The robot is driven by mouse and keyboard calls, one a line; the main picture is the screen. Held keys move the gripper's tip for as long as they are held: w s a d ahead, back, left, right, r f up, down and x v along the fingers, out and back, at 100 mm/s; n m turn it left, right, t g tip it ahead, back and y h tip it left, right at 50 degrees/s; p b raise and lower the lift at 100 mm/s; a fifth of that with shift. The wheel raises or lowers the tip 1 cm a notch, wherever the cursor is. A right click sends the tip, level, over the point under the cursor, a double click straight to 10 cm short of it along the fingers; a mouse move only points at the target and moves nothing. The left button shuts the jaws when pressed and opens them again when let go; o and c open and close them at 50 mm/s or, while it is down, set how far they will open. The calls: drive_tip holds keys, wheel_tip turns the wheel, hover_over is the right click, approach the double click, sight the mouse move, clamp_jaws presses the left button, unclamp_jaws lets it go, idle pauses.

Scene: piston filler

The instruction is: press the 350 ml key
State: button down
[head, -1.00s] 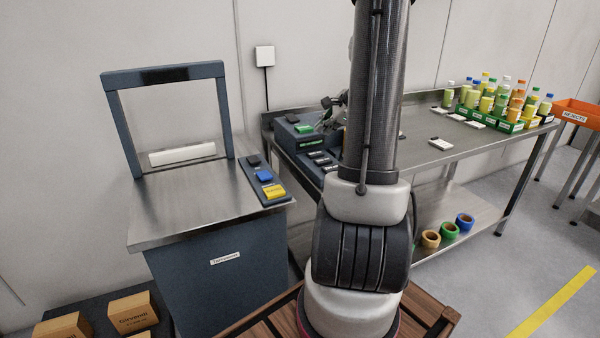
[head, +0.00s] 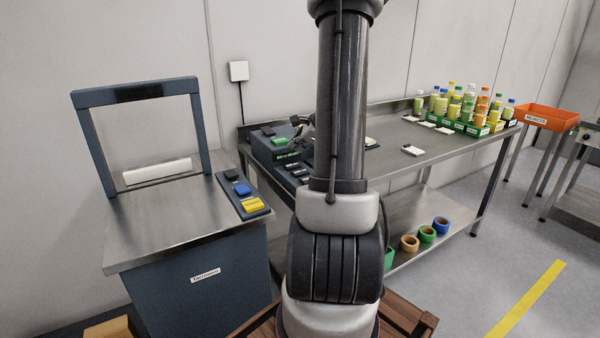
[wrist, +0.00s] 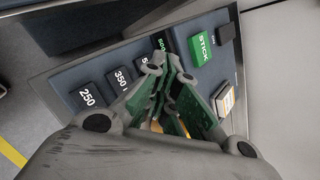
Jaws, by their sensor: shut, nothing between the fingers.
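The 350 ml key (wrist: 122,78) is a dark key with white digits in the wrist view, between the 250 key (wrist: 88,97) and a partly covered key starting with 5 (wrist: 141,62). My gripper (wrist: 162,58) is shut and empty. In the wrist view its fingers reach over the key panel to the right of the 350 key and cover part of the row. Whether the fingertips touch the panel cannot be told. In the head view my gripper (head: 303,128) is at the keypad unit (head: 262,145), partly behind my arm; the key labels there are too small to read.
In the head view, a blue-grey machine (head: 195,285) with black, blue and yellow keys stands left. The steel table (head: 385,165) holds bottles at its far end.

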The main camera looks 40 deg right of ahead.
drive_tip(key=shift+f, duration=2.85)
drive_tip(key=shift+f, duration=0.4)
drive_tip(key=shift+f, duration=0.45)
drive_tip(key=shift+r, duration=0.9)
drive_tip(key=shift+r, duration=0.1)
drive_tip(key=shift+r, duration=2.4)
